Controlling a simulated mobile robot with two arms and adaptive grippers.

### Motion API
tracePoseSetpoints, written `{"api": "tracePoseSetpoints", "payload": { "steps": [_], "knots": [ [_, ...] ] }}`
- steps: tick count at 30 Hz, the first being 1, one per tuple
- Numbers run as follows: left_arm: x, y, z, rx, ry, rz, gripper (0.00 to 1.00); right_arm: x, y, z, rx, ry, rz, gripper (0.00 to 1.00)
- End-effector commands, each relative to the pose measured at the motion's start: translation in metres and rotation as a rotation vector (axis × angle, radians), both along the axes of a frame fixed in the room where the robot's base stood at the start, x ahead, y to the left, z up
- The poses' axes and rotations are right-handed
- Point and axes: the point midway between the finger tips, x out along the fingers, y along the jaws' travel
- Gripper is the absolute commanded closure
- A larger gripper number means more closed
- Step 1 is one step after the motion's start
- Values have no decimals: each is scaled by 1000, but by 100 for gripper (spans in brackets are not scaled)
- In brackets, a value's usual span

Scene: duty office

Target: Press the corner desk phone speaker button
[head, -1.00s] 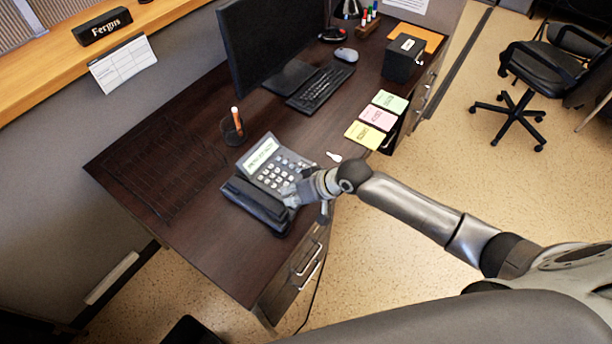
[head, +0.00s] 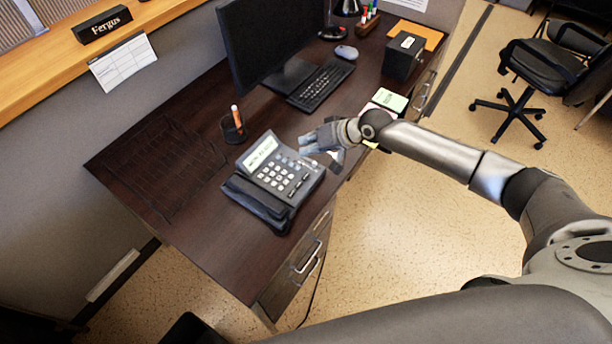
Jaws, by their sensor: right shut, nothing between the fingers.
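The desk phone (head: 271,181) is dark grey with a lit display, a keypad and its handset along the lower left side. It sits on the corner of the dark wooden desk. Which key is the speaker button is too small to tell. My right gripper (head: 306,145) is shut and empty, just beyond the phone's upper right corner, apart from its keypad as far as I can see. The whole keypad is uncovered. My left gripper is not in view.
A pen cup (head: 233,128) stands behind the phone. The monitor (head: 268,45), keyboard (head: 321,85) and black box (head: 403,56) are further back. A sticky-note pad (head: 391,100) shows partly behind my right arm.

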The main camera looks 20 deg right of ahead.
Motion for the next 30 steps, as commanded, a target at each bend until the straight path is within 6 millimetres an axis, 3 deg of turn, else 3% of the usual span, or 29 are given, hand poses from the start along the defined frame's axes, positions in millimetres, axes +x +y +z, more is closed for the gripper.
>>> {"api": "tracePoseSetpoints", "payload": {
  "steps": [18,24,30],
  "knots": [
    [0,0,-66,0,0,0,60,0,-1,-68,0,1,-1,100],
    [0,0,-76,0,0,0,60,0,0,-84,1,-1,0,100],
    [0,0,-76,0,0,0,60,0,0,-85,1,-1,0,100]
  ]
}}
